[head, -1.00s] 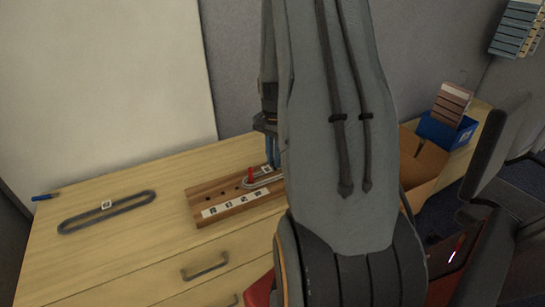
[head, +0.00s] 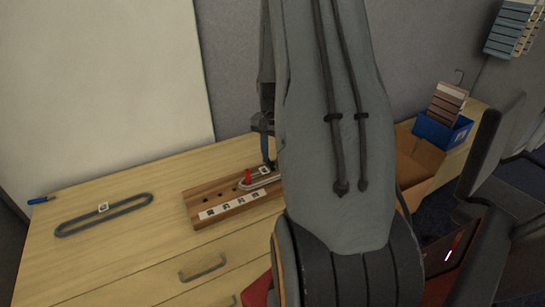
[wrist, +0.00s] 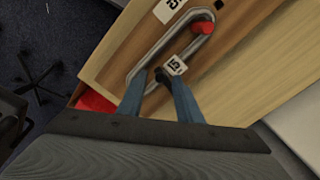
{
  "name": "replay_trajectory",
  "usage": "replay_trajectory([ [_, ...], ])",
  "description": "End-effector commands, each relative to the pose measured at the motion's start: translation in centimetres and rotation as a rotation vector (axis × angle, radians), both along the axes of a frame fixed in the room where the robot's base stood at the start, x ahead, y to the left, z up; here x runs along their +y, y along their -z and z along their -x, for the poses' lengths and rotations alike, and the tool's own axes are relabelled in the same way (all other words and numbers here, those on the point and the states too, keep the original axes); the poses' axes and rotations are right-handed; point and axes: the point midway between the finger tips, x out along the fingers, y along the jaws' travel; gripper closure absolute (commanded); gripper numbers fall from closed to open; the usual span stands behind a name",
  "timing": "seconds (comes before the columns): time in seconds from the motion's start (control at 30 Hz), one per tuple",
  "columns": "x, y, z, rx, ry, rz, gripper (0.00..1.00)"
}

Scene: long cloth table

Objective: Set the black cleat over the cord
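A grey cord loop (wrist: 150,48) lies on a brown wooden board (wrist: 245,15), around a red peg (wrist: 203,27) at one end. The cord bears a white tag (wrist: 175,66) marked 15. A small black piece, apparently the black cleat (wrist: 161,75), shows beside the tag at the cord. My gripper (wrist: 159,84) is over this part of the cord, its blue fingers apart on either side of the black piece with gaps visible. In the head view, the board (head: 190,212) and red peg (head: 247,176) show, but my arm hides the board's right end and the cleat.
A second grey loop (head: 75,229) with a white tag lies on the table (head: 140,250) to the left, near a blue pen (head: 38,200). A cardboard box (head: 418,165) and a blue bin (head: 440,135) stand right of my arm. The table between loop and board is clear.

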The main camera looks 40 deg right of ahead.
Motion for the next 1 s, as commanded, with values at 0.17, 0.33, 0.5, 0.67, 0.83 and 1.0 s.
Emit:
replay_trajectory([
  [0.17,0.0,-1.8,-0.1,-0.003,0.0,0.002,0.68],
  [0.33,-0.1,-4.4,-0.1,-0.004,0.001,0.003,0.68],
  [0.5,-0.1,-6.6,-0.1,-0.004,0.001,0.003,0.68],
  [0.67,-0.1,-7.6,-0.1,-0.003,0.001,0.003,0.68],
  [0.83,-0.1,-7.7,0.0,-0.002,0.001,0.001,0.68],
  [1.0,-0.1,-7.7,0.0,-0.002,0.001,0.001,0.68],
])
